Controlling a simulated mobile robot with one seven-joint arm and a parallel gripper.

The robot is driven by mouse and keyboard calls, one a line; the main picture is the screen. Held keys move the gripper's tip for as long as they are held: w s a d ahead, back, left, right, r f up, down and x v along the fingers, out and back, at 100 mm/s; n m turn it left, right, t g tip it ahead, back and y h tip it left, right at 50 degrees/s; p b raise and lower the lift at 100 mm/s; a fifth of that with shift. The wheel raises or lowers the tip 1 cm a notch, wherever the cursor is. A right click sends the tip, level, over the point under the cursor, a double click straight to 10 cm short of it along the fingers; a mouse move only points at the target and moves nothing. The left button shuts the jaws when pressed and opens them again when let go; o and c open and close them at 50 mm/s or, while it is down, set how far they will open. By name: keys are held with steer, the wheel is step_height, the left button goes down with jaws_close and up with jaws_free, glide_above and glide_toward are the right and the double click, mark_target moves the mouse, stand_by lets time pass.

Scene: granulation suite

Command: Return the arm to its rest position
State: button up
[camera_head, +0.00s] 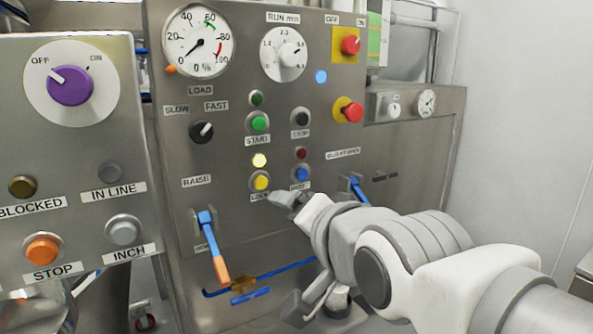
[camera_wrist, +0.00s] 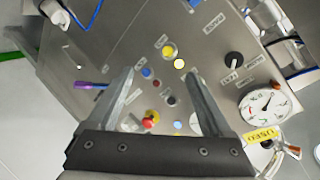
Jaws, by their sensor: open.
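My white arm reaches in from the lower right in the head view. My gripper (camera_head: 284,199) is in front of the steel control panel (camera_head: 225,120), just right of and below the yellow LOCK button (camera_head: 261,181). In the wrist view my gripper (camera_wrist: 160,75) has its two fingers spread with nothing between them. The yellow button (camera_wrist: 169,50) and a lit yellow lamp (camera_wrist: 179,64) show beyond the fingertips. I cannot tell how wide the gap to the panel is. My arm hides part of the panel's lower right.
A blue lever with an orange end (camera_head: 215,250) sticks out at the lower left of the panel. Another blue lever (camera_head: 357,188) is close behind my wrist. A nearer panel with a purple knob (camera_head: 70,86) stands at the left. Plain wall and floor are at the right.

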steer(key=s+d+f+n+g+h, duration=0.5)
steer(key=s+d+f+g, duration=0.2)
steer(key=s+d+f, duration=0.55)
step_height(320, 180, up, 22)
steer(key=d+p, duration=0.2)
steer(key=p, duration=2.1)
steer(key=shift+w+n+p, duration=0.15)
steer(key=shift+n+p, duration=0.15)
steer(key=shift+p, duration=0.05)
